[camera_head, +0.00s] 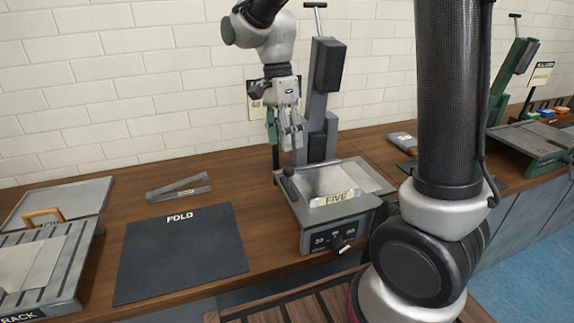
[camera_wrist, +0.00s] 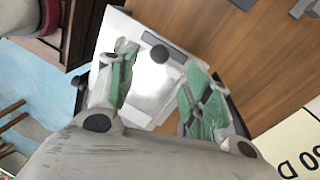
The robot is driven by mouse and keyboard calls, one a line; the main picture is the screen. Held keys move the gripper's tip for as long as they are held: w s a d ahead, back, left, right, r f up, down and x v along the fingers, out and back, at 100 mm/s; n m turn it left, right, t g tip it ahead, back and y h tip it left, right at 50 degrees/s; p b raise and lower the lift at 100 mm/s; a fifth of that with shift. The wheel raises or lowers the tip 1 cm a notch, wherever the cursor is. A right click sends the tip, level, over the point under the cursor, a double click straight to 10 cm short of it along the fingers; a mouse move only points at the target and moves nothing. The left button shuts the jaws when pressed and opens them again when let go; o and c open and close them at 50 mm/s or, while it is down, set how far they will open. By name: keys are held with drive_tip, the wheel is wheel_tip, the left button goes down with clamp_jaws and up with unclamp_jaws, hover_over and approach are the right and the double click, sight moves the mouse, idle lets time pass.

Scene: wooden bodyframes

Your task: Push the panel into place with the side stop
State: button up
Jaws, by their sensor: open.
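A pale, flat panel (camera_head: 330,180) lies on the bed of a grey machine (camera_head: 310,212) with a "FIVE" label at its front. A dark round knob on a short lever (camera_head: 288,173) stands at the bed's left edge, apparently the side stop. My gripper (camera_head: 284,138) hangs above the back left of the bed, fingers pointing down, open and empty. In the wrist view the panel (camera_wrist: 150,88) is a bright surface between my open green-padded fingers (camera_wrist: 160,78). Contact between panel and stop cannot be made out.
A tall grey column (camera_head: 322,90) with a T-handle rises behind the bed. A dark "FOLD" mat (camera_head: 180,252) and grey strips (camera_head: 180,188) lie left. A grey rack (camera_head: 45,270) stands far left. A green machine (camera_head: 530,145) stands right. Bare wood lies between mat and machine.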

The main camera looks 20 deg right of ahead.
sight(288, 166)
drive_tip(key=f, duration=0.2)
drive_tip(key=s+f, duration=0.1)
drive_tip(key=f, duration=0.4)
drive_tip(key=shift+s+d+f, duration=0.15)
drive_tip(key=shift+s+f, duration=0.1)
drive_tip(key=shift+f, duration=0.05)
